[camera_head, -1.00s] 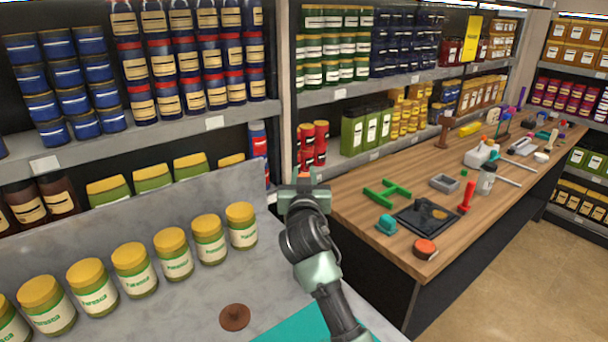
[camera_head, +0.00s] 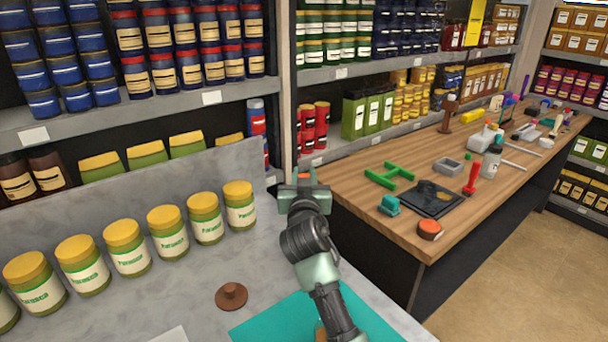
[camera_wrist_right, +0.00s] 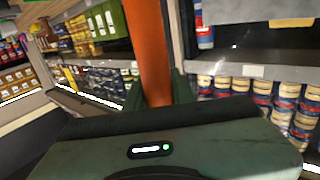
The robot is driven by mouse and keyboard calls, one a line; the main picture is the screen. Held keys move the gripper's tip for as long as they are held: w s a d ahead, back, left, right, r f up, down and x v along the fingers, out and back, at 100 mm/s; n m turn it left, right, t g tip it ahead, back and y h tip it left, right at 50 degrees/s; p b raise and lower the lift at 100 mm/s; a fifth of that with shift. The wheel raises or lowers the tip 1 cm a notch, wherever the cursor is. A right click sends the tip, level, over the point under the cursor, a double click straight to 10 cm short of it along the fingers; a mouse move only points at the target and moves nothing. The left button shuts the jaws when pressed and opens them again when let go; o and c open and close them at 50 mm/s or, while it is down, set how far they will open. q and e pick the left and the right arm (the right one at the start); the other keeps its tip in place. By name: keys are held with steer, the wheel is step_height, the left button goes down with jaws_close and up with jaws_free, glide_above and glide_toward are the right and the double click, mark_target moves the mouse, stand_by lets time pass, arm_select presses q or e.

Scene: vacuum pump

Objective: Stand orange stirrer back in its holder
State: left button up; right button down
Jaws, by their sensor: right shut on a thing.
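My right gripper (camera_head: 304,178) is raised above the far right end of the grey counter and faces away from the head camera. In the right wrist view, its fingers (camera_wrist_right: 158,88) are shut on the orange stirrer (camera_wrist_right: 148,45), a plain orange shaft that runs up out of the picture. My left gripper is not in view.
A row of yellow-lidded jars (camera_head: 167,232) stands along the counter's back panel. A teal mat (camera_head: 262,325) lies at the front, partly behind my arm. A wooden table (camera_head: 345,188) with many tools is at the right. Stocked shelves stand behind.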

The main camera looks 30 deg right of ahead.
steer(key=shift+f, duration=0.4)
steer(key=c, duration=1.1)
jaws_free()
steer(key=b+v, duration=0.2)
steer(key=v, duration=0.6)
steer(key=shift+w, duration=0.1)
